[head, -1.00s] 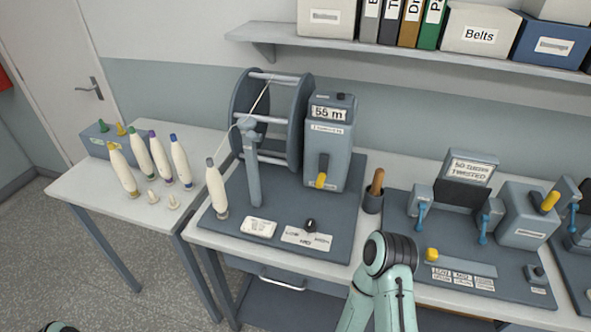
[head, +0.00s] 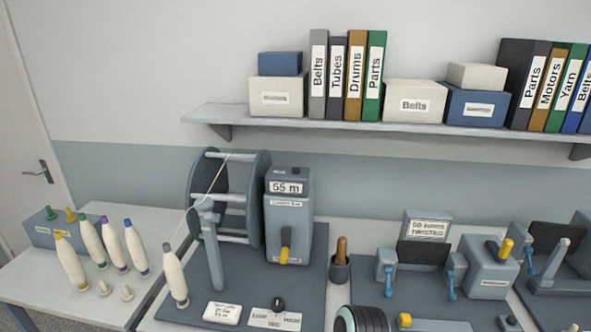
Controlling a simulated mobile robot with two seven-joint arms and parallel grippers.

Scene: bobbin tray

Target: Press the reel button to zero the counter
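The reel (head: 256,194) stands on a dark base board, with pale thread running from it to a grey post (head: 211,245). Beside it on the right stands the grey counter box (head: 288,228), whose display (head: 286,188) reads "55 m". A small dark piece (head: 295,170) that looks like a button sits on the box's top. A yellow-ended lever (head: 285,256) is on its front. A black knob (head: 277,303) sits on a labelled plate in front. Neither gripper is in view; only a rounded dark part of my arm shows at the bottom edge.
Several bobbins, including a white one (head: 174,276) near the post, stand on the left. A cup with a wooden-handled tool (head: 341,262) is right of the counter box. Another grey machine (head: 490,265) stands further right. A shelf (head: 330,124) with boxes and binders hangs above.

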